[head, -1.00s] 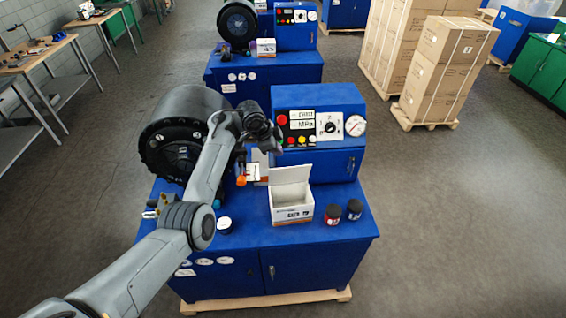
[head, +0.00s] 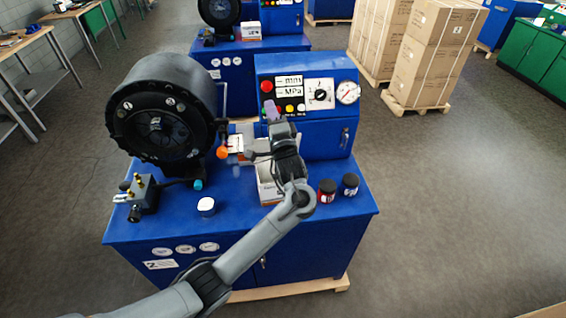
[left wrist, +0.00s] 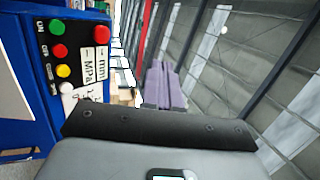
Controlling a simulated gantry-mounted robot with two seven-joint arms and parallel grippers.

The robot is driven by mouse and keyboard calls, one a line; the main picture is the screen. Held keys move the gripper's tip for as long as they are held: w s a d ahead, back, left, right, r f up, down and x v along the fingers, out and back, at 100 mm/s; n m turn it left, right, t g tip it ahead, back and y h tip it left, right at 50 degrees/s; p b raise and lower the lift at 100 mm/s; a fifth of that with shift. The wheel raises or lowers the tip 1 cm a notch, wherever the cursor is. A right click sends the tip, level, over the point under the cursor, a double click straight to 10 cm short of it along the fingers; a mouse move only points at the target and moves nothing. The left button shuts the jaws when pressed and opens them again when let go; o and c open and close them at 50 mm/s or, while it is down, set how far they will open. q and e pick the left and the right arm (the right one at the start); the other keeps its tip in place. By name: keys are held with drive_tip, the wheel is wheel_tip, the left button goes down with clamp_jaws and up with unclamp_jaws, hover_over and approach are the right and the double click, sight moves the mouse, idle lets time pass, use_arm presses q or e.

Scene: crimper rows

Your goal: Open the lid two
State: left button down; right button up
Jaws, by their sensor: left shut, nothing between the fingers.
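My left gripper (head: 272,109) points up in front of the blue control box (head: 333,142), close to its button panel. Its purple fingers are shut and empty; they also show in the left wrist view (left wrist: 163,88), right of the panel. I cannot tell which part is lid two. The bench (head: 130,228) carries a label marked 2 (head: 159,265) on its front. A white carton (head: 265,184) stands on the bench, mostly hidden behind my left arm, and its flap cannot be made out. The control box has a door handle (head: 345,138). My right gripper is not in view.
A large black crimper (head: 165,105) stands left of my gripper, with an orange knob (head: 222,152) near it. A red-labelled jar (head: 327,192) and a dark jar (head: 349,185) stand right of the carton. A white-topped jar (head: 206,206) stands left.

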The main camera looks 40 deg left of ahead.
use_arm(q)
drive_tip(key=s+d+f+m+h+b, duration=0.1)
drive_tip(key=d+f+b, duration=0.15)
drive_tip(key=f, duration=0.45)
drive_tip(key=s+d+f+b, duration=0.2)
drive_tip(key=d+f, duration=0.1)
drive_tip(key=f, duration=0.3)
drive_tip(key=s+d+f+m+h+b, duration=0.1)
drive_tip(key=d+f+b, duration=0.15)
drive_tip(key=f, duration=0.45)
drive_tip(key=x, duration=1.3)
drive_tip(key=shift+w+d+r+t+b, duration=0.15)
drive_tip(key=shift+d+r+t+b, duration=0.1)
drive_tip(key=shift+t+b, duration=0.05)
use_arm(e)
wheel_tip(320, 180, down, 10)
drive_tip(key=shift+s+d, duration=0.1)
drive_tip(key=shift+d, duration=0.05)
